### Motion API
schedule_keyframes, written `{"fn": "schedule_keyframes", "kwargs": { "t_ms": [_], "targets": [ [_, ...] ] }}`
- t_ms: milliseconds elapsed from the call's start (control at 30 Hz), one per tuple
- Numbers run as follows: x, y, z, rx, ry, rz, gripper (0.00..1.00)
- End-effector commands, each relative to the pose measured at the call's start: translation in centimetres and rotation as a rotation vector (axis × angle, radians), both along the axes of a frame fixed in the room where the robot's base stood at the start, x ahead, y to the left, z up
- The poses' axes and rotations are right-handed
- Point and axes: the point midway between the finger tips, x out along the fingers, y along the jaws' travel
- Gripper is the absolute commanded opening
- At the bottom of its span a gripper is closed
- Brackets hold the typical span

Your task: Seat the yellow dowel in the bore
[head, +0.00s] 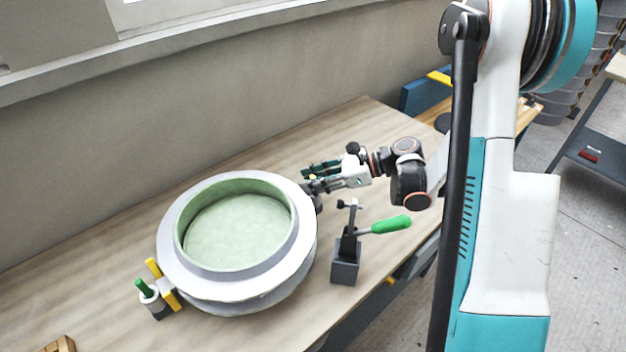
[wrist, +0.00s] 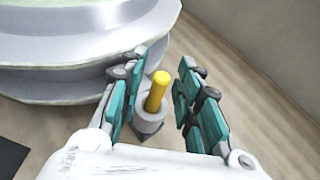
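The yellow dowel (wrist: 157,92) stands roughly upright, slightly tilted in the wrist view, at a grey round holder (wrist: 150,115) on a dark base. The bore's mouth is not clearly visible, so I cannot tell how deep the dowel sits. My gripper (wrist: 154,78) is open, with one teal-padded finger on each side of the dowel and a visible gap to both. In the head view my gripper (head: 312,178) is just right of the round mould; the yellow dowel is hidden there.
A large round white mould (head: 172,240) with a pale green inside fills the middle of the wooden table (head: 70,265). A green dowel (head: 143,288) stands in a holder at its left, beside yellow pieces (head: 165,286). A green-handled toggle clamp (head: 346,262) stands in front of my arm.

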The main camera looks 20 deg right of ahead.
Motion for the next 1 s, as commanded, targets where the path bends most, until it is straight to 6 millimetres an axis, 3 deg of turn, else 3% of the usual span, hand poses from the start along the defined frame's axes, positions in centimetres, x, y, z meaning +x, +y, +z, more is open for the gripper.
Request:
{"fn": "schedule_keyframes", "kwargs": {
  "t_ms": [200, 700, 1000],
  "targets": [
    [0.0, 0.0, 0.5, 0.000, 0.000, 0.001, 0.32],
    [-3.2, -8.0, 4.1, 0.000, 0.000, -0.003, 0.32],
    [-4.2, -10.2, 4.9, 0.000, 0.001, 0.000, 0.32]
  ]
}}
